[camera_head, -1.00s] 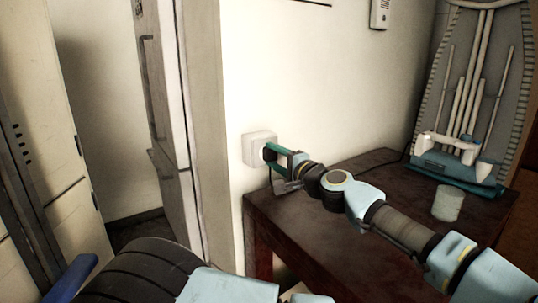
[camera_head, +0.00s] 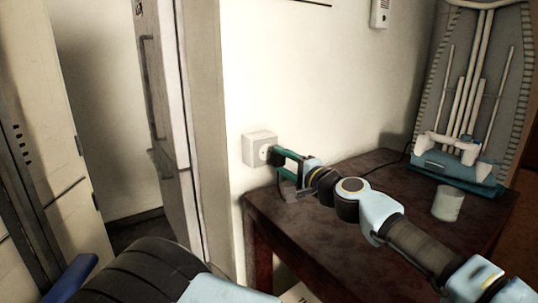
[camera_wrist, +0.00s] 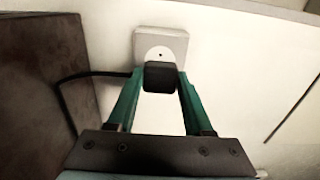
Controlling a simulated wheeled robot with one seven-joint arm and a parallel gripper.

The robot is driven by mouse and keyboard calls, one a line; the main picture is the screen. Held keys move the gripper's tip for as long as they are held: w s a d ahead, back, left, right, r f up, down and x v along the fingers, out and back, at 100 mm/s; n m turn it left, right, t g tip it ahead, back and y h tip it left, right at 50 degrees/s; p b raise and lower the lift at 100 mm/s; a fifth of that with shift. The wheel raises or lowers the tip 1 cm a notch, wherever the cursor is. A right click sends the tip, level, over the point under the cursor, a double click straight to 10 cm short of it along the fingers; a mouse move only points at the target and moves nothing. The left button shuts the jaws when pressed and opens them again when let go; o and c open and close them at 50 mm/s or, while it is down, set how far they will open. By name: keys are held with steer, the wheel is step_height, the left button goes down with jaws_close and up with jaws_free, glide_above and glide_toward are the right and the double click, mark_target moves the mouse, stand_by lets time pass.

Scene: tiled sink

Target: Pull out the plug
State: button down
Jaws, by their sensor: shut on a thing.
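The black plug (camera_wrist: 160,76) is between the two green fingers of my gripper (camera_wrist: 158,84) in the wrist view. My gripper (camera_head: 277,158) is shut on it, just right of the white wall socket (camera_head: 259,149) in the head view. The socket also shows in the wrist view (camera_wrist: 161,46), with a hole visible in its face above the plug. The plug appears out of the socket, with a small gap in the head view. A black cable (camera_wrist: 92,76) runs from the plug to the left in the wrist view. The plug's pins are hidden.
A dark wooden table (camera_head: 330,235) stands below and right of the socket. On it are a white cup (camera_head: 447,204) and a blue-and-white appliance (camera_head: 452,153) with a cable. An ironing board (camera_head: 480,75) leans behind. A doorway opens left of the socket wall.

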steer(key=shift+v, duration=1)
